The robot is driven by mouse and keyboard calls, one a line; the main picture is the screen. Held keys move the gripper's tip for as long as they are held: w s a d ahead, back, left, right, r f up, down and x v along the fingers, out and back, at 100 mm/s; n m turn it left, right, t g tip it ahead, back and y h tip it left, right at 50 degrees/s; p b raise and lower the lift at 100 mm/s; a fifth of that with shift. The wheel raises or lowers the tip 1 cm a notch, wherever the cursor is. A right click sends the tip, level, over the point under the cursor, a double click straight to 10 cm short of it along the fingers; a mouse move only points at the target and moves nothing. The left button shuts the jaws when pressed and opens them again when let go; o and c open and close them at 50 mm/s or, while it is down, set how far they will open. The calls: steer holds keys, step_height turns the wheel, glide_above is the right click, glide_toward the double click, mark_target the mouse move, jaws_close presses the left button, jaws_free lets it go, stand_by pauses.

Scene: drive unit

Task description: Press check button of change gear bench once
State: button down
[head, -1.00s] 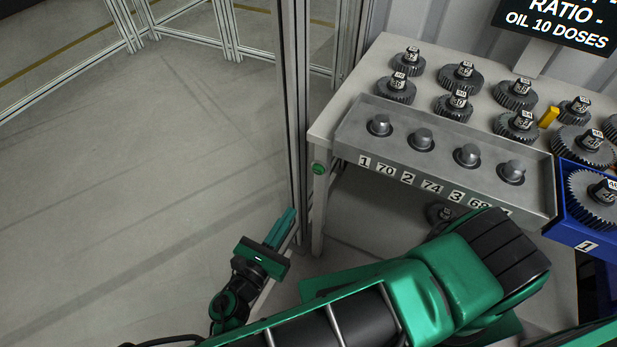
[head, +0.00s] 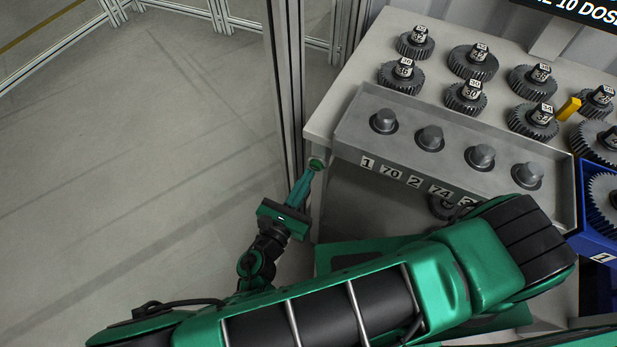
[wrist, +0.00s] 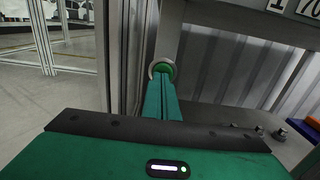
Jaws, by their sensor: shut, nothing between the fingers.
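The check button is a round green button (head: 317,164) with a grey rim on the front left corner of the change gear bench (head: 322,123). It also shows in the wrist view (wrist: 162,68), just beyond the fingertips. My gripper (head: 309,174) is shut and empty, with its fingers pointing at the button. In the wrist view the closed fingers (wrist: 161,84) overlap the lower part of the button. The tips are at or very near its face; I cannot tell whether they touch or whether the button is pushed in.
A grey tray with several pegs (head: 350,130) and number labels runs along the bench front. Several gears (head: 402,76) stand behind it. An upright metal frame post (head: 287,90) is close left of the button. A blue bin (head: 592,232) is at the right. Open floor lies left.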

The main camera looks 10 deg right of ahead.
steer(key=shift+w+d, duration=0.35)
